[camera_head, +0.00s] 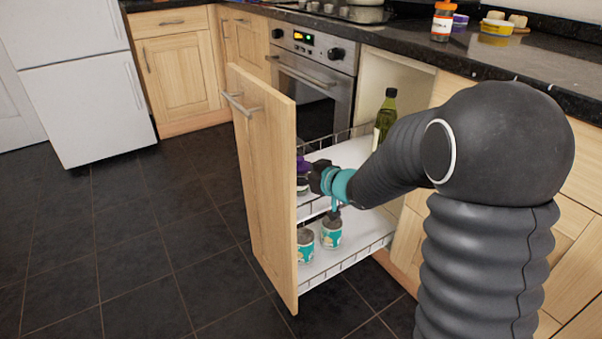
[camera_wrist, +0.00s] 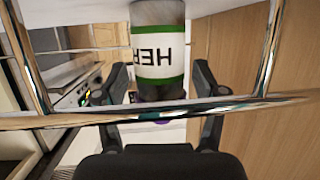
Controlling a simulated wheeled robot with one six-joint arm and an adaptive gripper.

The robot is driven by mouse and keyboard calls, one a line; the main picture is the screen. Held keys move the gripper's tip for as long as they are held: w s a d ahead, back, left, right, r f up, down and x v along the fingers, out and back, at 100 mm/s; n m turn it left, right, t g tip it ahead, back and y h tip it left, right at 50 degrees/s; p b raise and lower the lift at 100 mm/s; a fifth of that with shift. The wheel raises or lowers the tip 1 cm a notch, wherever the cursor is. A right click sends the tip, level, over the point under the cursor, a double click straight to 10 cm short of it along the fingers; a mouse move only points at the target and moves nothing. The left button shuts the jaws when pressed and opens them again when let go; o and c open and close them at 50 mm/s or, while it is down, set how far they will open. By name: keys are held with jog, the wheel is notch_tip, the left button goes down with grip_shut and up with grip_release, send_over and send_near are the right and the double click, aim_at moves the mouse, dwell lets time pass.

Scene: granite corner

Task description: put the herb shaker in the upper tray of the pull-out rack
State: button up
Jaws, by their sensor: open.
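The herb shaker (camera_wrist: 159,52) has a white label with green bands and the letters "HER". In the wrist view it appears upside down, with its base towards a white tray surface at the top. My gripper (camera_wrist: 160,88) is open, one finger on each side of the shaker, with clear gaps. In the head view my gripper (camera_head: 317,178) is level with the upper tray (camera_head: 347,152) of the pull-out rack, near its front panel. A purple-topped item (camera_head: 303,164) stands beside it there, partly hidden; I cannot tell whether it is the shaker.
A chrome rail (camera_wrist: 70,121) crosses close in front of the wrist camera. A green oil bottle (camera_head: 386,114) stands at the back of the upper tray. Two teal-labelled cans (camera_head: 331,232) stand in the lower tray (camera_head: 345,252). The wooden front panel (camera_head: 262,185) stands left of my gripper.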

jog(key=shift+r, duration=0.25)
jog(key=s+d+r+m+h+p, duration=0.1)
jog(key=s+d+r+m+h, duration=0.15)
jog(key=s+d+r, duration=0.35)
jog(key=s+d+r+m+t+h, duration=0.15)
jog(key=s+d+h, duration=0.25)
jog(key=d, duration=0.4)
jog(key=s+d+r+m+g+h+p, duration=0.1)
jog(key=s+d+r+m+h, duration=0.1)
jog(key=s+d+r+h, duration=0.3)
jog(key=s+f+m+g+y, duration=0.1)
jog(key=s+f+g, duration=0.1)
jog(key=s, duration=0.8)
jog(key=s+a+f+m+g+y, duration=0.1)
jog(key=s+f+g, duration=0.1)
jog(key=s, duration=0.8)
jog(key=shift+s+f+g, duration=0.3)
jog(key=shift+s+g, duration=0.05)
jog(key=shift+g, duration=0.4)
